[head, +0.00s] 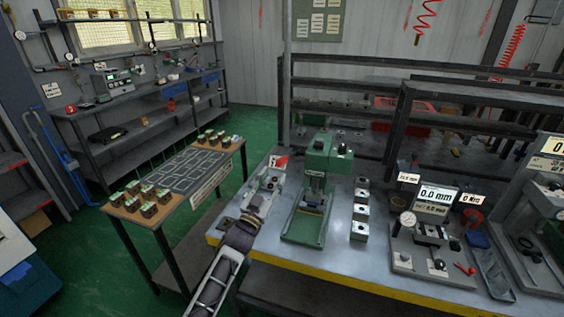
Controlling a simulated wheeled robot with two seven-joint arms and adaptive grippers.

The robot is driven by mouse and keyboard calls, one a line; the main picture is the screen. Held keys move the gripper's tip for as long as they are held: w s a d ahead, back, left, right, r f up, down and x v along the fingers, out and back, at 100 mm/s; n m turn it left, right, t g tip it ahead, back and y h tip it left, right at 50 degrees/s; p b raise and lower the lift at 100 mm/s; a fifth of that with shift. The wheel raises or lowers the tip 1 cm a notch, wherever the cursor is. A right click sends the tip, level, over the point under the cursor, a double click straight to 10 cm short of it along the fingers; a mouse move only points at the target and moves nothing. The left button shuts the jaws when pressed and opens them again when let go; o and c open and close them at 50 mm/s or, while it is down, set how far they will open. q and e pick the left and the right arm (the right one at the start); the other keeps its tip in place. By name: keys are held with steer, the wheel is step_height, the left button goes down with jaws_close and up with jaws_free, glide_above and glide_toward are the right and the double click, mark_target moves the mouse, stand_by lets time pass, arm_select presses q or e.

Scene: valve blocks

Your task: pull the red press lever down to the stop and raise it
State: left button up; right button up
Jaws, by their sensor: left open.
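The green press (314,160) stands upright on the steel bench, with a green base plate and a dark block (313,203) under its ram. My left arm comes in from the bottom, and my left gripper (272,176) is over the bench just left of the press. It is open, with nothing seen between its fingers. A small red piece (281,162) shows at the fingertips, beside the press; it looks like the red lever, but it is too small to tell whether the fingers touch it. My right gripper is not in view.
Several metal blocks (360,212) stand in a row right of the press. A gauge station (432,235) with displays is farther right. A wooden-edged table (184,166) with several valve blocks stands at left. Dark shelf rails run behind the bench.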

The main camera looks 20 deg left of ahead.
mark_target(280, 166)
arm_select(q)
steer(key=p+x, duration=0.1)
steer(key=x, duration=0.5)
steer(key=shift+s, duration=0.1)
steer(key=shift+x, duration=1.05)
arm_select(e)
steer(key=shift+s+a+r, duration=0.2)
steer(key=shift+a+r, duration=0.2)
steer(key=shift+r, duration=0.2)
arm_select(q)
steer(key=c, duration=0.8)
jaws_close()
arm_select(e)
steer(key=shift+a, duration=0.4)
